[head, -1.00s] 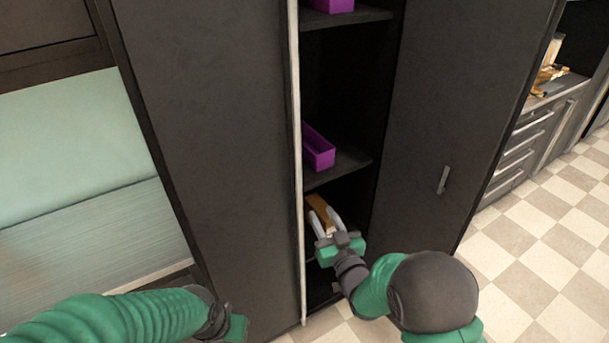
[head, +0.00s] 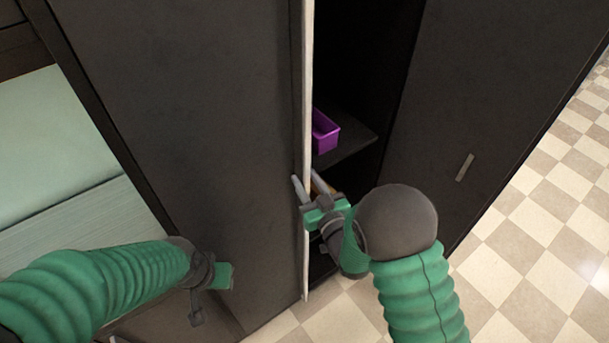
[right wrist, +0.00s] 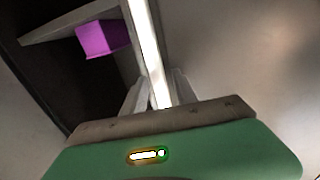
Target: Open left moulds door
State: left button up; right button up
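The dark left door (head: 185,110) of the tall cabinet stands ajar, its pale vertical edge (head: 306,90) facing me. The edge also shows in the right wrist view (right wrist: 148,50). My right gripper (head: 308,183) is at this edge, one finger on each side of it. In the right wrist view the fingers (right wrist: 160,88) look apart, with the edge between them; I see no firm grip. My left gripper (head: 222,277) hangs low in front of the left door, apart from it; its fingers are not clear.
Purple moulds (head: 325,132) sit on a shelf (head: 350,145) in the opening. One also shows in the right wrist view (right wrist: 98,40). The right door (head: 490,90) has a metal handle (head: 465,167). Checkered floor (head: 530,240) is clear at right.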

jog(key=shift+s+a+r, duration=0.1)
jog(key=shift+s+a, duration=0.05)
jog(key=shift+s, duration=0.05)
jog(key=shift+c, duration=0.5)
jog(key=shift+a, duration=0.1)
jog(key=shift+c, duration=1.2)
jog(key=shift+w, duration=0.1)
jog(key=shift+c, duration=1.2)
jog(key=shift+w+f, duration=0.1)
jog(key=shift+f, duration=0.1)
grip_shut()
jog(key=shift+d, duration=0.35)
jog(key=shift+a+f, duration=0.1)
